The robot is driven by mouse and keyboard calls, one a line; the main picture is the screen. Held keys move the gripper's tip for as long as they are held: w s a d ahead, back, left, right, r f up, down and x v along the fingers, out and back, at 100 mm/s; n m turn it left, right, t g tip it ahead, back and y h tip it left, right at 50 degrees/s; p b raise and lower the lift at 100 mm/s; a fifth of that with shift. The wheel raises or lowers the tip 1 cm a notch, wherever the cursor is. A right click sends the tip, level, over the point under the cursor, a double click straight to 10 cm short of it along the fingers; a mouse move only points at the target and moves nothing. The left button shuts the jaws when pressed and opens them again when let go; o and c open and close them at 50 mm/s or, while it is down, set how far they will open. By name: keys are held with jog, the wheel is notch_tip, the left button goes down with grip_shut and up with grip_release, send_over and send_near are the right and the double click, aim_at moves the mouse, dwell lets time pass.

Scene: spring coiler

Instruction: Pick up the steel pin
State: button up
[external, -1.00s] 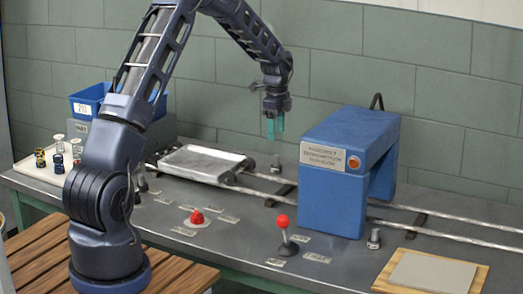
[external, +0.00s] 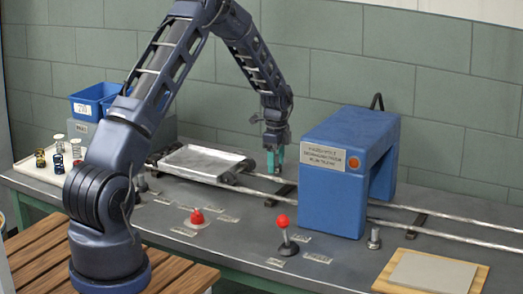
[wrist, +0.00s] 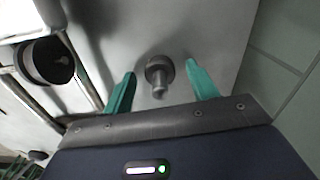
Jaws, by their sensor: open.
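My gripper (external: 275,168) has teal fingers pointing down over the back of the bench, left of the blue machine. It is open. In the wrist view a grey steel pin (wrist: 158,76) with a wide round collar stands between the two spread fingers, with a gap on each side. In the external view this pin is hidden by the fingers. A second, similar steel pin (external: 374,239) stands on the bench at the right front of the blue machine, away from my gripper.
The blue machine (external: 333,190) stands close right of my gripper, with rails (external: 440,238) running through it. A metal tray carriage (external: 203,163) sits on the rails to the left. A red-knobbed lever (external: 284,235) and red button (external: 197,216) are in front; the wall is behind.

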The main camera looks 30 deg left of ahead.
jog(key=c, duration=1.1)
jog(key=shift+c, duration=0.2)
